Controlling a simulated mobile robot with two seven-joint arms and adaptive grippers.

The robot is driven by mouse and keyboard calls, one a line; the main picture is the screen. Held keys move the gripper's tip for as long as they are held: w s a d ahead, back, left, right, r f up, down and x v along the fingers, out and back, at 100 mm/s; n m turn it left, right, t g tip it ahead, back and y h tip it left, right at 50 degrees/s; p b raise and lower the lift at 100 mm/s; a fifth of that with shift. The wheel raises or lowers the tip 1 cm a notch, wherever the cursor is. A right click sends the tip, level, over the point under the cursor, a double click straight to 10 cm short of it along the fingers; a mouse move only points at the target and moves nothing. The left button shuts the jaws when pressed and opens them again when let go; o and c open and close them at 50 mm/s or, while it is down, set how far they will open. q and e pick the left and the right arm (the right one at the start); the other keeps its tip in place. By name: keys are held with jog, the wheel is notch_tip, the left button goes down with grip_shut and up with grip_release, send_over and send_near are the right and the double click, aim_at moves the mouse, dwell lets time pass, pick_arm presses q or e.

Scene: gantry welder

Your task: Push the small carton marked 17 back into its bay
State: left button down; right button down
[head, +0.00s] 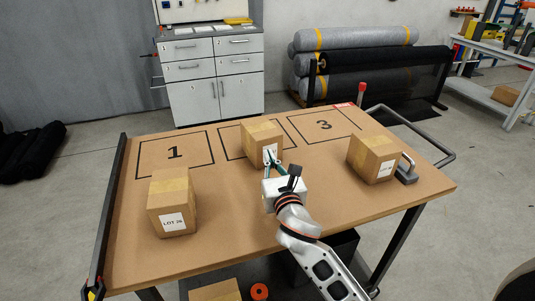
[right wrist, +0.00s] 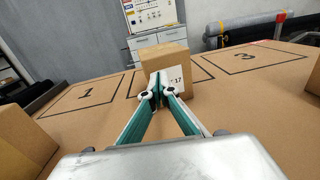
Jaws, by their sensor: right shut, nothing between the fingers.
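The small carton marked 17 (head: 259,133) stands upright at the outlined middle bay (head: 230,156). It hides much of that bay and appears to overlap its front line. In the right wrist view the carton (right wrist: 165,57) is straight ahead, its white label reading 17. My right gripper (head: 269,157) is shut and empty, its fingertips in front of the label. The right wrist view shows the fingertips (right wrist: 159,88) at the label's left part, touching or very close; I cannot tell which. My left gripper is not in view.
Bay 1 (head: 174,153) and bay 3 (head: 324,126) are empty on either side. A carton marked LOT 26 (head: 172,204) stands front left. Another carton (head: 373,158) stands right, beside a grey handled object (head: 406,170). A dark rail (head: 110,210) edges the table's left side.

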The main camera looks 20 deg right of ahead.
aim_at(260, 132)
jog(key=shift+w, duration=1.2)
jog(key=w, duration=1.1)
jog(key=shift+w+d+p, duration=0.3)
jog(key=shift+w+d, duration=0.05)
jog(key=shift+d, duration=0.05)
jog(key=shift+s, duration=0.1)
